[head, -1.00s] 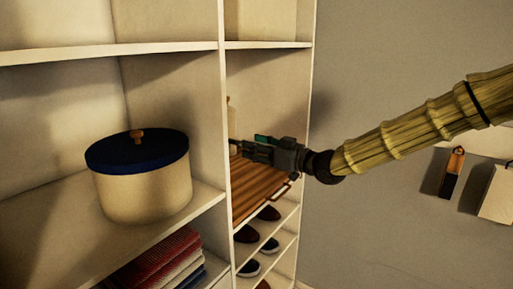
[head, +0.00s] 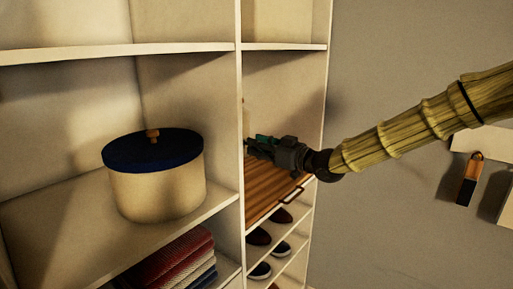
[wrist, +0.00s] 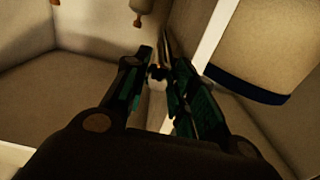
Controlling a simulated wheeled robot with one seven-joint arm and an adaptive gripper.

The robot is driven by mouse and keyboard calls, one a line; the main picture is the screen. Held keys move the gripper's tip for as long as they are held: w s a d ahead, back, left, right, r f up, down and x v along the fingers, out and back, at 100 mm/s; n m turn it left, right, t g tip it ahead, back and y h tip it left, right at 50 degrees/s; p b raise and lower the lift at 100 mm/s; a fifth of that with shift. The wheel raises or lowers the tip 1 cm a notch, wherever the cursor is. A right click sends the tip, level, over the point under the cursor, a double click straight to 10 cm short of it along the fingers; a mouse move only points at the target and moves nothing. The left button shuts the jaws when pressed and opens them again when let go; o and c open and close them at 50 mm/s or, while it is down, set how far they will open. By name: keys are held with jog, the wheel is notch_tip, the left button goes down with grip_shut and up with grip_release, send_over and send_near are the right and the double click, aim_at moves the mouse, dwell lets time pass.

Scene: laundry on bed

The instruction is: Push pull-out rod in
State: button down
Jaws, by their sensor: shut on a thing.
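The pull-out rod (wrist: 157,54) shows in the wrist view as a thin, shiny metal bar running up and away between the fingers. My gripper (wrist: 158,76) is shut on its near end. In the head view my gripper (head: 250,148) reaches into the narrow right-hand closet compartment, above a brown slatted wooden shelf (head: 270,189). The fingertips are close to the upright divider (head: 240,110), and the rod cannot be made out there.
A round cream box (head: 158,188) with a blue lid stands on the left shelf. Folded clothes (head: 170,262) lie below it. Several shoes (head: 283,216) sit under the wooden shelf. Tags (head: 469,180) hang on the right wall.

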jog(key=c, duration=1.2)
grip_release()
jog(key=shift+w, duration=0.1)
jog(key=shift+o, duration=0.2)
jog(key=shift+d, duration=0.1)
jog(key=v, duration=1.2)
